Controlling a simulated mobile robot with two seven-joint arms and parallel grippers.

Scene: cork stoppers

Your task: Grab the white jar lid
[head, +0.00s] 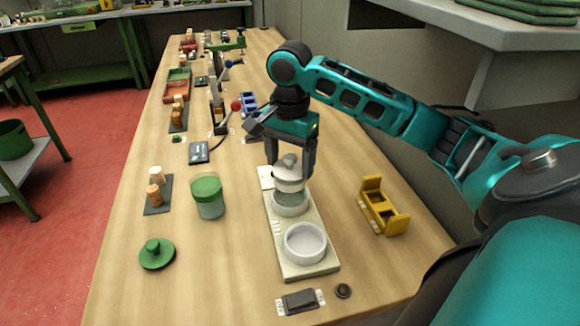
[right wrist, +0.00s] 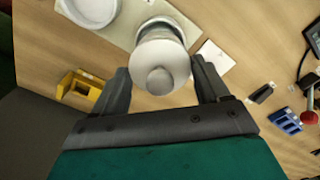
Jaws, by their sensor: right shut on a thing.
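The white jar lid (head: 288,184) has a rounded knob on top and is at the white jar (head: 290,206) on the pale tray (head: 290,262). My right gripper (head: 291,170) points down from above, its fingers on either side of the lid's knob, shut on the lid. In the right wrist view the lid (right wrist: 160,58) with its knob lies between the fingers. I cannot tell whether the lid still touches the jar rim. My left gripper is not in view.
A white open dish (head: 305,243) stands at the tray's near end. A green jar (head: 208,196) and a green lid (head: 157,254) are to the left. A yellow holder (head: 384,206) stands to the right. Corks on a dark mat (head: 157,208) lie at the left edge.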

